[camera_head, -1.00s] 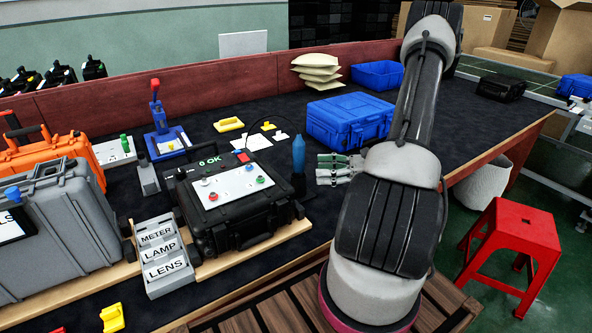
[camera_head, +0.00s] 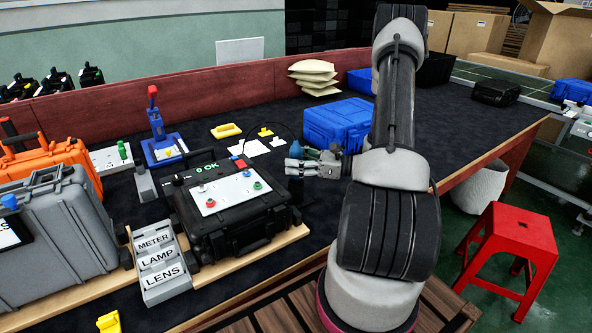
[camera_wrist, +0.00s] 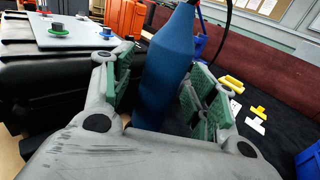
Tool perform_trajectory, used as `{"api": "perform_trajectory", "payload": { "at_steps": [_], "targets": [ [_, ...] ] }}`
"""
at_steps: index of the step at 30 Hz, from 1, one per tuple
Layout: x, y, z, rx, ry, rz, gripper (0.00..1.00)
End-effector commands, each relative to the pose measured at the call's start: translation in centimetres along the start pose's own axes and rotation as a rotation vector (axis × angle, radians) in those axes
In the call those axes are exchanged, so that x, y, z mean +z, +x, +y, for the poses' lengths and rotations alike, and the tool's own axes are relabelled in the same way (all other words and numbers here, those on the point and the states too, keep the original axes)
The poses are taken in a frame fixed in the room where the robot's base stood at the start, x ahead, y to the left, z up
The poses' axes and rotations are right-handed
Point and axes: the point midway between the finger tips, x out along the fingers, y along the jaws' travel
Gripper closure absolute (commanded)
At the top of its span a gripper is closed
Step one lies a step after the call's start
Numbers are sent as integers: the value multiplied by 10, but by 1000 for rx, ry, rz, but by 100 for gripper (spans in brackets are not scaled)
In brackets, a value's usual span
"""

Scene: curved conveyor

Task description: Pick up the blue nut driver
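The blue nut driver (camera_wrist: 168,68) stands upright in the wrist view, between my gripper's two green-padded fingers. My gripper (camera_wrist: 162,80) is open around it, with a gap visible on the right side; contact on the left is hard to tell. In the head view my gripper (camera_head: 300,168) reaches leftward to the driver, and only the driver's blue top (camera_head: 296,149) shows above the fingers. Its lower part is hidden by the gripper. A black cable rises by the driver's top in the wrist view.
A black case with a control panel (camera_head: 228,193) stands close to the left of my gripper. A blue case (camera_head: 335,122) sits behind it. Yellow pieces (camera_head: 226,130) lie on the dark mat farther back. A grey labelled tray (camera_head: 163,268) is at the front left.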

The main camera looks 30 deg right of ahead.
Motion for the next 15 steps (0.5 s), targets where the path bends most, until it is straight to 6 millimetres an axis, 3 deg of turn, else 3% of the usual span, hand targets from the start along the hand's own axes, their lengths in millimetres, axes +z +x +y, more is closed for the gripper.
{"api": "perform_trajectory", "payload": {
  "at_steps": [1,9,15],
  "targets": [
    [0,0,0,0,0,0,51],
    [0,0,0,0,0,0,100],
    [0,0,0,0,0,0,100]
  ]
}}
